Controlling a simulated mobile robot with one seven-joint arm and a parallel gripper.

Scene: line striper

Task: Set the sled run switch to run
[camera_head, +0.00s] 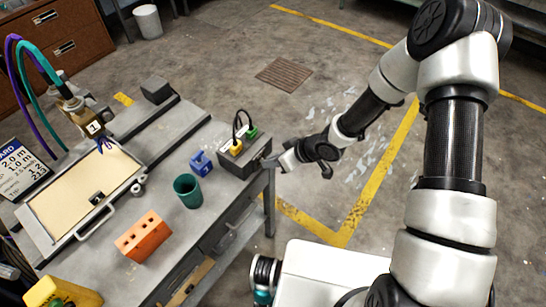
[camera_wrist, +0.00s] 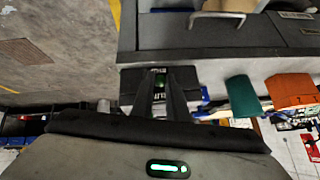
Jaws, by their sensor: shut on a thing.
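A dark grey control box (camera_head: 243,157) sits at the right edge of the workbench, with a yellow plug (camera_head: 236,148) and a green plug (camera_head: 251,133) on top and black cables looping up. My gripper (camera_head: 272,162) is at the box's right side, its fingertips at that face. In the wrist view my fingers (camera_wrist: 168,75) reach the dark box (camera_wrist: 130,84), close together, with a little green showing by the tips. They are shut on a small part there, apparently the sled run switch. The switch is hidden by the fingers, so its setting cannot be read.
A blue block (camera_head: 201,164), a teal cup (camera_head: 188,190) and an orange holed block (camera_head: 142,237) stand on the bench left of the box. A cream panel (camera_head: 85,190) lies farther left under a hose-fed head.

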